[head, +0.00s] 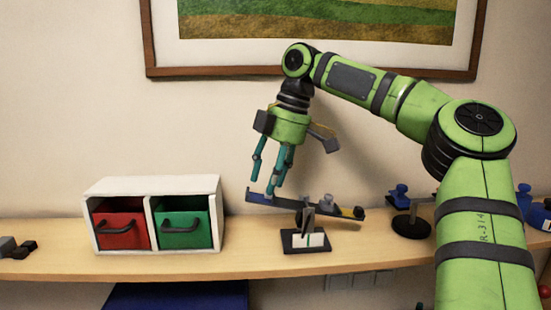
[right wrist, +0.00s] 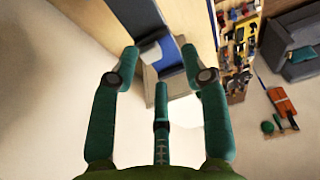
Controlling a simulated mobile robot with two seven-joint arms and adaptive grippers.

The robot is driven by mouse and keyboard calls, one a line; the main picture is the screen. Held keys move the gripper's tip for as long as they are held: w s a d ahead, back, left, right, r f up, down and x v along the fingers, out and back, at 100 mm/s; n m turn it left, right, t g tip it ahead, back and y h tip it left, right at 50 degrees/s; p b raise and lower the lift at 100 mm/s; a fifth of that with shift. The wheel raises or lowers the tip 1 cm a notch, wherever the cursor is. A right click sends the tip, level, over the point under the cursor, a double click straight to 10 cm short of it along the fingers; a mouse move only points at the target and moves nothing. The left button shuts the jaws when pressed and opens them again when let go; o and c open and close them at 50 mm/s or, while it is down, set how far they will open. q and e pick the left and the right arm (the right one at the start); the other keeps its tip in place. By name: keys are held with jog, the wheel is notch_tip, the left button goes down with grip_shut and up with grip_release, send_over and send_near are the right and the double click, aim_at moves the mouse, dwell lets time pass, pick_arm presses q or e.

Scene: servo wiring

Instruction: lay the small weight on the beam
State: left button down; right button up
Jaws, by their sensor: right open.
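The beam (head: 285,203) rests on a dark stand (head: 306,241) with a white card on its base. It is tilted, its blue left end higher than its yellow-marked right end. A grey knobbed weight (head: 327,201) sits on the beam right of the pivot. My right gripper (head: 268,188) points down over the beam's left end, its teal fingers spread. In the right wrist view the fingers (right wrist: 163,85) are apart, and I see nothing clearly held. Whether a small weight lies between or under the fingertips I cannot tell. My left gripper is not in view.
A white cabinet (head: 151,183) with a red drawer (head: 121,230) and a green drawer (head: 183,230) stands left of the beam. A blue piece (head: 399,194) and a dark round base (head: 411,227) are to its right.

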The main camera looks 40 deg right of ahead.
jog(key=v, duration=1.1)
jog(key=shift+r, duration=0.35)
